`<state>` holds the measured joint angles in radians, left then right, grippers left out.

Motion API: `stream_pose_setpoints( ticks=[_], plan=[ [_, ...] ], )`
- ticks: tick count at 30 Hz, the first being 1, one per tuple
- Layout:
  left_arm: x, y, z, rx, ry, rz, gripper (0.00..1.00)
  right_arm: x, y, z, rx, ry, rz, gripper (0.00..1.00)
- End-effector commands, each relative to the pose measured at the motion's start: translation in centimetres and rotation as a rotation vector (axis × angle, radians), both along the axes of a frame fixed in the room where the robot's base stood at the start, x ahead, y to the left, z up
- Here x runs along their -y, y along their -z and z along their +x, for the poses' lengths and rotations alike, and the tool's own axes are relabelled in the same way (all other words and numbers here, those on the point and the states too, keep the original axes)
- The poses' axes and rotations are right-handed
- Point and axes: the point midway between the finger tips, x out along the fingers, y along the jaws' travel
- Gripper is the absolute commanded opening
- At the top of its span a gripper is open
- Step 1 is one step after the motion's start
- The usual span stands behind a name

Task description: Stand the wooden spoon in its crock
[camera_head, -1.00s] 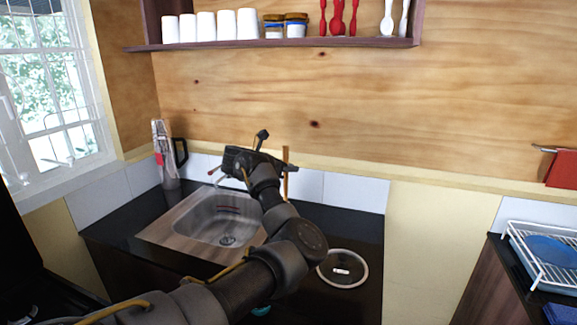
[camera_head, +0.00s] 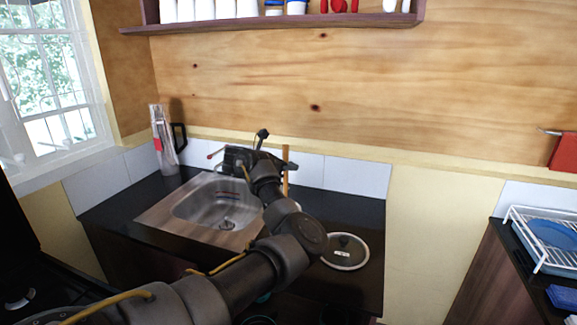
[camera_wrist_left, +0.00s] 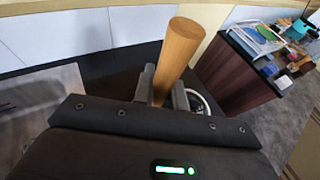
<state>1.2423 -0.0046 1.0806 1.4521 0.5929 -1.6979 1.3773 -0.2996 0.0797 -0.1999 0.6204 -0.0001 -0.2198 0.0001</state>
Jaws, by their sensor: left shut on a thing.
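The wooden spoon's handle (camera_head: 285,170) stands close to upright at the far side of my left wrist in the head view. In the left wrist view the round handle end (camera_wrist_left: 178,50) rises between the fingers, leaning slightly right. My left gripper (camera_wrist_left: 166,92) is shut on the spoon, over the dark counter beside the sink. The spoon's lower end is hidden behind my wrist and the gripper. I cannot make out the crock; my arm covers that part of the counter. My right gripper is not in view.
The sink (camera_head: 208,206) lies left of my gripper. A round glass lid (camera_head: 345,252) lies on the counter to the right. A clear jug-like vessel (camera_head: 164,138) stands at the back left. A wall shelf (camera_head: 270,25) is above. A white dish rack (camera_head: 545,240) stands far right.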

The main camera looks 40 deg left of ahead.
Motion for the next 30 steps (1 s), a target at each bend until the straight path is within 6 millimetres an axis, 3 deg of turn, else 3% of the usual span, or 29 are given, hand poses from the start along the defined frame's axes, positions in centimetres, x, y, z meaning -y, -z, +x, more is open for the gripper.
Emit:
stream_pose_setpoints(
  ticks=[8,9,14,24,30],
  plan=[
    [0.0,0.0,0.0,0.000,0.000,0.000,0.00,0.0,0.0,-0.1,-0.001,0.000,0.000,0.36],
    [0.0,0.0,0.0,0.000,0.000,0.000,0.17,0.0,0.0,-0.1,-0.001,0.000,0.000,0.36],
    [0.0,0.0,0.0,0.000,0.000,-0.001,0.38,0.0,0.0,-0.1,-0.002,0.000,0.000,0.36],
    [-0.2,0.0,-0.3,-0.001,-0.003,0.000,0.39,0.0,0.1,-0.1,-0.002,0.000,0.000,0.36],
    [-1.0,-0.8,-3.0,0.000,-0.006,0.004,0.39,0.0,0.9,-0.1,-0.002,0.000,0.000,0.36]
  ],
)
